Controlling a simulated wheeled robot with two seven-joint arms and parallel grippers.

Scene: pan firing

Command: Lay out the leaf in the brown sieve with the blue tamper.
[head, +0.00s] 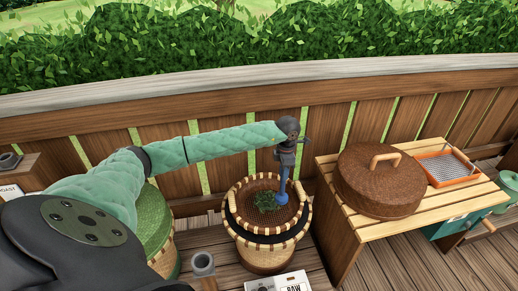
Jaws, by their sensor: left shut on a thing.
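The brown sieve (270,232) rests on top of a round woven basket in the middle of the head view. A small heap of green leaf (266,201) lies on its mesh, towards the back. My left gripper (287,157) is above the sieve, shut on the blue tamper (283,184). The tamper points down, and its lower end is over the sieve just right of the leaf. I cannot tell whether it touches the mesh. My right gripper is not in view.
A wooden table (340,225) on the right bears a round brown lid (380,182) and an orange tray (447,168). A green-topped basket (153,222) stands left, partly behind my left arm. A grey cup (203,264) and a RAW sign (279,284) are in front. A fence (340,122) closes the back.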

